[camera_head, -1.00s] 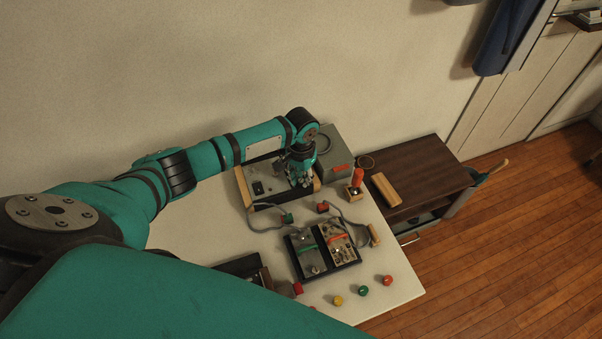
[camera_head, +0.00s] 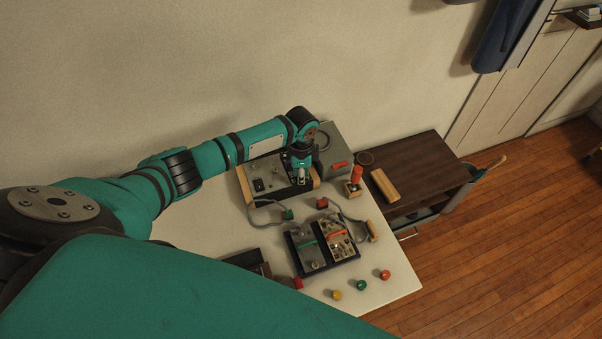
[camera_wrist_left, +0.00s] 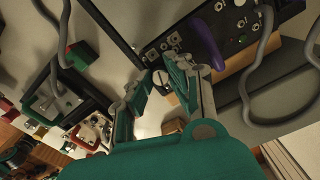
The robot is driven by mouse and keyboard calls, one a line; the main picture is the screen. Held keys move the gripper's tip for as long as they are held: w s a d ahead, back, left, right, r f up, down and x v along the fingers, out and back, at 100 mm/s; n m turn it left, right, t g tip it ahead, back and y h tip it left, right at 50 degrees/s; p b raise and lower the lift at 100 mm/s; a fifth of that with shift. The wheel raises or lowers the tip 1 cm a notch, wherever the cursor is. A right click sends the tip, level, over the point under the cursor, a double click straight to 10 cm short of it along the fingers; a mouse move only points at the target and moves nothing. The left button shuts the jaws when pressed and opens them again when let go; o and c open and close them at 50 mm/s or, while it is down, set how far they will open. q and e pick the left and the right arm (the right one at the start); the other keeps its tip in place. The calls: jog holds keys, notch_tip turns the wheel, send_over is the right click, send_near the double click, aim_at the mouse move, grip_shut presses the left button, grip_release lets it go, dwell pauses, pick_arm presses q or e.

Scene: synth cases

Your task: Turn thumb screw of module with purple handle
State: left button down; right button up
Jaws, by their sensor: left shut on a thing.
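The module with the purple handle is a grey and black panel with wooden end pieces (camera_head: 262,184) at the back of the white table in the head view. Its purple handle (camera_wrist_left: 206,42) shows in the left wrist view, to the right of the fingers; I cannot make it out in the head view. My left gripper (camera_head: 300,179) points down at the module's right part. In the left wrist view its fingers (camera_wrist_left: 161,84) are shut around a pale round thumb screw (camera_wrist_left: 160,79) at the panel's edge, partly hidden by the fingertips. My right gripper is not in view.
In front, grey cables run near a black tray of two modules (camera_head: 309,262). Several coloured knobs (camera_head: 361,285) lie near the front edge.

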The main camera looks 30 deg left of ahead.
pick_arm(q)
jog(key=m, duration=0.4)
jog(key=shift+m, duration=0.3)
jog(key=shift+m+b, duration=0.35)
jog(key=shift+m, duration=1.55)
jog(key=c, duration=1.2)
grip_release()
notch_tip(320, 180, up, 12)
